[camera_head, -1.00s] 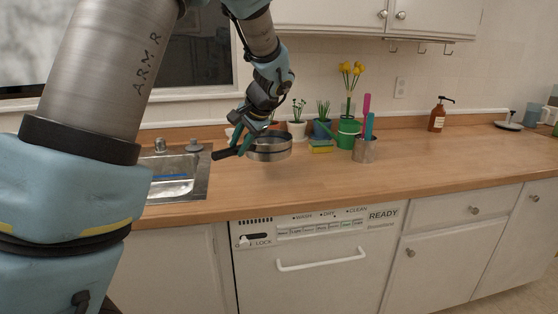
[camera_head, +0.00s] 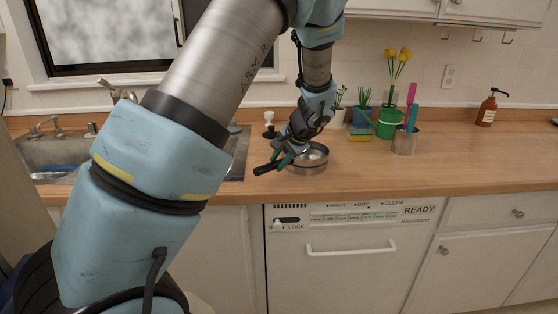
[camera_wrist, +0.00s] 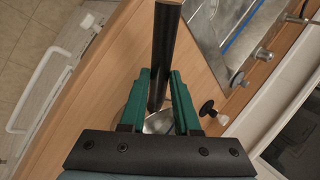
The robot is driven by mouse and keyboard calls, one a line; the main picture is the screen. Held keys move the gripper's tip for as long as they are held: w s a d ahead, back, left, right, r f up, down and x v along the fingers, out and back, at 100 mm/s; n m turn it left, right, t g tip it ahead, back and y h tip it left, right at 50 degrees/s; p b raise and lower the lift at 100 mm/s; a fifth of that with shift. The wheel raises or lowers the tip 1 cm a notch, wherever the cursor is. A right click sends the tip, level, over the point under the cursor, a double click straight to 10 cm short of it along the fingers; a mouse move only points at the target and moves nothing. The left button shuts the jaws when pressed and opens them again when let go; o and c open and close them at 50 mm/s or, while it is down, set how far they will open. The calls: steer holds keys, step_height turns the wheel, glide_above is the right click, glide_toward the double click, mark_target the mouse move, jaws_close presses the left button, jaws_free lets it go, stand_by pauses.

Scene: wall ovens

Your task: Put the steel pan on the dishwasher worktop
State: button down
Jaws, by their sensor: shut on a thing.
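The steel pan (camera_head: 309,164) is round and shallow, with a black handle (camera_head: 266,168) pointing left. It is over the wooden worktop (camera_head: 350,179) above the dishwasher (camera_head: 345,255); I cannot tell whether its base touches the wood. My gripper (camera_head: 284,155) is shut on the pan's handle close to the bowl. In the wrist view the black handle (camera_wrist: 165,45) runs between the green fingers (camera_wrist: 158,95), and a sliver of the pan's bowl (camera_wrist: 160,122) shows below; the rest is hidden by the gripper.
A sink (camera_head: 60,152) lies to the left. A soap bottle (camera_head: 487,108) is further right. The worktop right of the pan's front is clear.

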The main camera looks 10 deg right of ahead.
steer(key=c, duration=0.6)
jaws_free()
steer(key=shift+c, duration=0.2)
steer(key=b+v, duration=0.3)
steer(key=v, duration=0.9)
steer(key=s+a+f+n+g+h, duration=0.1)
steer(key=s+a+f+n, duration=0.2)
steer(key=a, duration=0.6)
steer(key=s+a+f+n+g+h, duration=0.1)
steer(key=s+a+n, duration=0.3)
steer(key=a, duration=0.5)
steer(key=s+a+f+n+g+h, duration=0.1)
steer(key=s+a+f+n+g, duration=0.1)
steer(key=a, duration=0.7)
steer(key=s+f+n, duration=0.1)
steer(key=s+f, duration=0.1)
steer(key=s, duration=0.1)
steer(key=shift+s+f+n+g+p, duration=0.3)
steer(key=shift+s+n, duration=0.05)
steer(key=shift+n, duration=0.05)
